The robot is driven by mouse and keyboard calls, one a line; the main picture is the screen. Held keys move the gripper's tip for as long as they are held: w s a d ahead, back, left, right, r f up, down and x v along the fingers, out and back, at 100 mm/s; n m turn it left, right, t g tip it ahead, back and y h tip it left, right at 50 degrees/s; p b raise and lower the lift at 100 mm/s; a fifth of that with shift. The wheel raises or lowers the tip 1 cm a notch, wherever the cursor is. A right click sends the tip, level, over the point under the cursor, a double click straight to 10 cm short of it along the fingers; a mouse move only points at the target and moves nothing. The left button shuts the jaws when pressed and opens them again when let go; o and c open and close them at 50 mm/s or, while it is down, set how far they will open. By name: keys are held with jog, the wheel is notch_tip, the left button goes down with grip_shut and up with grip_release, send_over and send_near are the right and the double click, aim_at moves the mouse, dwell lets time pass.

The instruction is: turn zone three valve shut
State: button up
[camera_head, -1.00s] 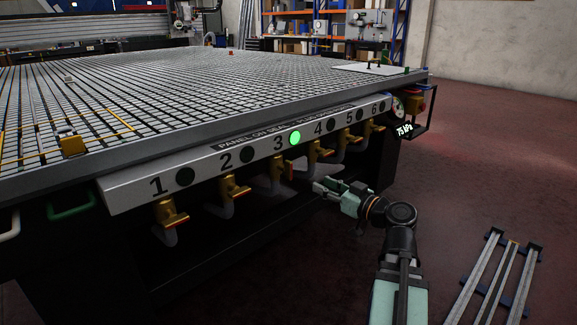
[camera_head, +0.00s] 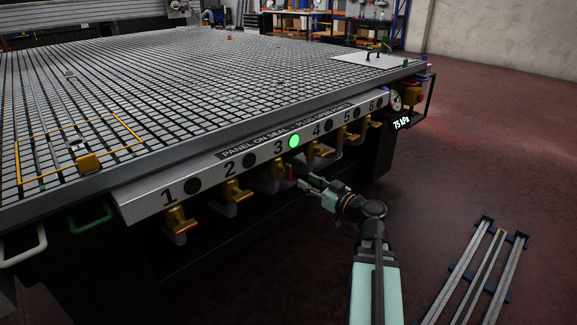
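The zone three valve (camera_head: 278,175) is a brass-coloured valve under the number 3 on the grey front panel (camera_head: 222,181). The round lamp (camera_head: 294,141) beside that number is lit green. The handle's exact angle is too small to tell. My gripper (camera_head: 304,183) is just right of this valve, at about its height in the picture, and points toward it. A small gap shows between them, and no contact is visible. The finger spacing is too small to make out.
Similar brass valves hang at both sides, such as the zone two valve (camera_head: 236,192) and the zone four valve (camera_head: 317,150); their lamps are dark. The grid table (camera_head: 230,90) overhangs above. A gauge display (camera_head: 402,124) reads 75 kPa. Metal rails (camera_head: 480,275) lie on the floor at right.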

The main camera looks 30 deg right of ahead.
aim_at(291, 172)
jog(key=b+x, duration=0.1)
jog(key=x, duration=0.8)
jog(key=shift+w+f, duration=0.1)
jog(key=shift+w, duration=0.05)
grip_shut()
